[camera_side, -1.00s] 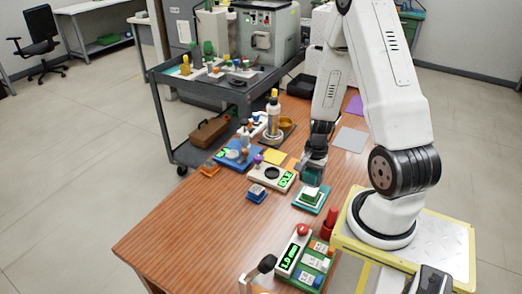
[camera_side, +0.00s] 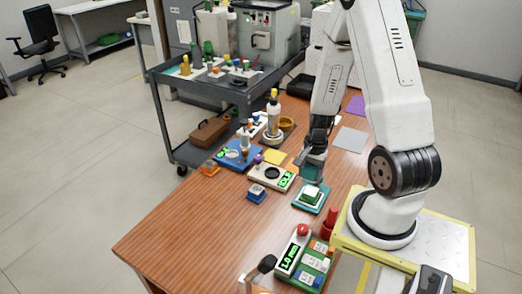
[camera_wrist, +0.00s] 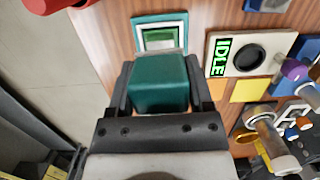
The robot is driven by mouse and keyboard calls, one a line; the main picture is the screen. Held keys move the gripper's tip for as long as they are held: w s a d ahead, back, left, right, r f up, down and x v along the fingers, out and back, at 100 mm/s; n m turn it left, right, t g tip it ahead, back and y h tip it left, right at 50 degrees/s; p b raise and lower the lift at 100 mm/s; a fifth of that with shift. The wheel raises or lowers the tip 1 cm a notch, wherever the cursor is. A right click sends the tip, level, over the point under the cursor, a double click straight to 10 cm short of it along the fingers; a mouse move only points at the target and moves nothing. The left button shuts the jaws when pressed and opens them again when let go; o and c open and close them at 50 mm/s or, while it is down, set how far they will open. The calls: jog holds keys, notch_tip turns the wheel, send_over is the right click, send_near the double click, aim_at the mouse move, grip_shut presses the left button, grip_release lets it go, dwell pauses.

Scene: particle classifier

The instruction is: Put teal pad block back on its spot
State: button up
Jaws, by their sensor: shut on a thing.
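My gripper (camera_wrist: 160,88) is shut on the teal block (camera_wrist: 159,84), which shows between its two dark fingers in the wrist view. In the side view, my gripper (camera_side: 312,165) holds the block in the air, just behind and above a teal pad (camera_side: 299,203). The pad carries a green and white square piece (camera_side: 311,195) on it. In the wrist view the teal pad (camera_wrist: 139,37) lies beyond the held block, apart from it, with its lower edge partly hidden. The underside of the block is hidden.
A white device with an IDLE display (camera_wrist: 222,58) stands left of the pad in the side view. A small blue block (camera_side: 257,194) and a control box with a green display (camera_side: 290,252) are nearby. Yellow (camera_side: 273,157), grey (camera_side: 350,140) and purple (camera_side: 355,106) pads lie behind.

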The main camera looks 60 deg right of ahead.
send_over(273, 215)
notch_tip(273, 215, down, 5)
jog(key=shift+d, duration=0.25)
jog(key=shift+f, duration=0.1)
jog(key=shift+f, duration=2.1)
jog(key=shift+f, duration=0.1)
jog(key=shift+f, duration=1.7)
jog(key=shift+f, duration=0.1)
jog(key=o, duration=1.3)
jog(key=shift+o, duration=0.2)
